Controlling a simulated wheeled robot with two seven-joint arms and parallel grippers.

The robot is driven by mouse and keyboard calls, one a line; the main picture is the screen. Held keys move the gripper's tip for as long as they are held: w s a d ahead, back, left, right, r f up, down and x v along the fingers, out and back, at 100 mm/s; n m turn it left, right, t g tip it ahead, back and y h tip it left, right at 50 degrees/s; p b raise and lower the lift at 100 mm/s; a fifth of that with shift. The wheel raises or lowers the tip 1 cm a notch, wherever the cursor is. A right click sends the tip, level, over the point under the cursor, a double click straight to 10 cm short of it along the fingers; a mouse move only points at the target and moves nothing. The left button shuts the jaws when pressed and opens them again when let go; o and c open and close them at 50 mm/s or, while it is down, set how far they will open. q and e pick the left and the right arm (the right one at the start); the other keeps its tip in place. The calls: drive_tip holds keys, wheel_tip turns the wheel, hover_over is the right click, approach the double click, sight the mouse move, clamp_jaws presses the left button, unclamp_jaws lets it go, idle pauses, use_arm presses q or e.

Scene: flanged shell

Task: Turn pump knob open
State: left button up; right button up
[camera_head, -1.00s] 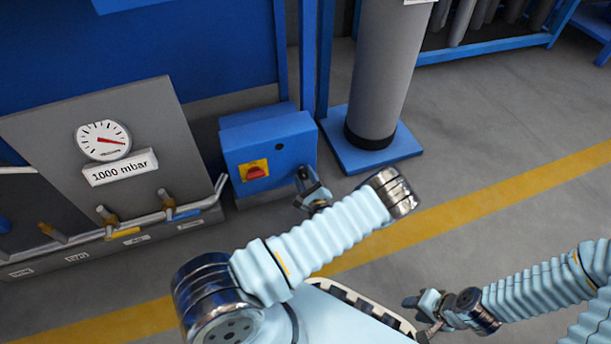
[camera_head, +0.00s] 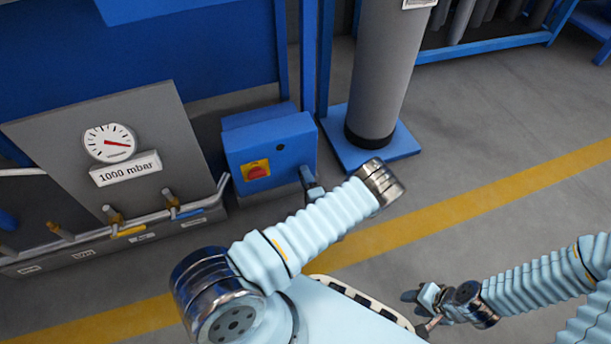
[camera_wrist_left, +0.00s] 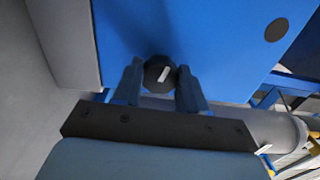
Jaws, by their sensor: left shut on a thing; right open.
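The blue pump box (camera_head: 281,145) stands on the floor at the middle of the head view. A small dark round knob (camera_wrist_left: 158,73) with a white marker line sits on a blue face of it in the left wrist view. The line leans slightly right of upright. My left gripper (camera_wrist_left: 160,81) is shut on this knob, one finger on each side. In the head view my left gripper (camera_head: 309,180) is at the box's right side, and the knob is hidden there. My right gripper (camera_head: 418,299) is open and empty, low at the right, away from the box.
A red switch (camera_head: 257,172) on a yellow plate is on the box's front. A grey panel with a gauge (camera_head: 110,143) and a "1000 mbar" sign stands left, with pipes and valves below. A grey column (camera_head: 388,70) stands behind right. The floor at right is clear.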

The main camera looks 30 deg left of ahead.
use_arm(q)
drive_tip(key=shift+f+n+p, duration=0.1)
drive_tip(key=shift+n+p, duration=0.2)
drive_tip(key=shift+n, duration=1.3)
drive_tip(key=o, duration=1.1)
drive_tip(key=shift+c, duration=0.2)
drive_tip(key=p+v, duration=0.1)
drive_tip(key=v, duration=1.2)
drive_tip(key=shift+s+d, duration=0.25)
drive_tip(key=shift+d, duration=0.1)
drive_tip(key=shift+d, duration=0.1)
